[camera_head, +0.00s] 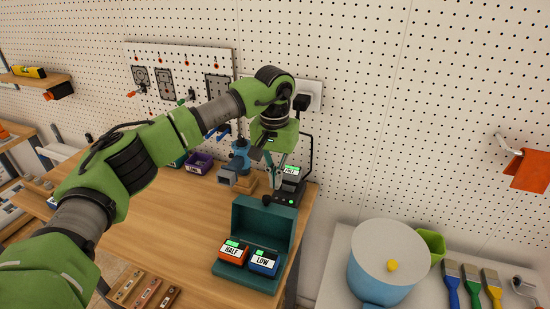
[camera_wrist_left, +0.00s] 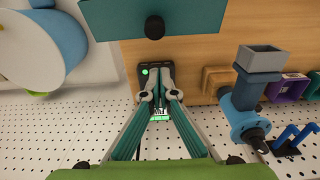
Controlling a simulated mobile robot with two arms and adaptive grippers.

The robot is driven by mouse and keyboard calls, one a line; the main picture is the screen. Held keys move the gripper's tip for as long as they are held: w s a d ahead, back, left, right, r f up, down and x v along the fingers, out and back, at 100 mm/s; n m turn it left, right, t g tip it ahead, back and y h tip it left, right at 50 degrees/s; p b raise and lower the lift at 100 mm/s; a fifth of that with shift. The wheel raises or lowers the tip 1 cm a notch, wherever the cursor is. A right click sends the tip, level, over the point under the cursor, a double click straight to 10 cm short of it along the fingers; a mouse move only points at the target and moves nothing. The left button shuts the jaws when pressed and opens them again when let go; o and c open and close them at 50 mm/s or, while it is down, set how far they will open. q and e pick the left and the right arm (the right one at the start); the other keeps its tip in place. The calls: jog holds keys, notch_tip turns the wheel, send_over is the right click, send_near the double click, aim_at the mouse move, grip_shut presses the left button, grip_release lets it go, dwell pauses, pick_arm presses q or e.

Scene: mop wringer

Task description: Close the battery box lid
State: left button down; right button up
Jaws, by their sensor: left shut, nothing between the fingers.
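The teal battery box (camera_head: 243,278) sits at the table's front right corner. My left gripper (camera_wrist_left: 160,97) is shut and empty, pointing down over the black charger (camera_head: 287,194) behind the box. It is apart from the lid. My right gripper is not in view.
A battery labelled FULL (camera_head: 291,171) is in the charger, close to my left gripper. A blue vise (camera_head: 240,160) and purple bin (camera_head: 199,163) stand left of it. The pegboard wall is close behind.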

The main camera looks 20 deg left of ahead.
pick_arm(q)
jog(key=s, duration=0.2)
jog(key=s+p, duration=0.1)
jog(key=s, duration=0.1)
jog(key=shift+r+p, duration=0.3)
jog(key=shift+r, duration=0.1)
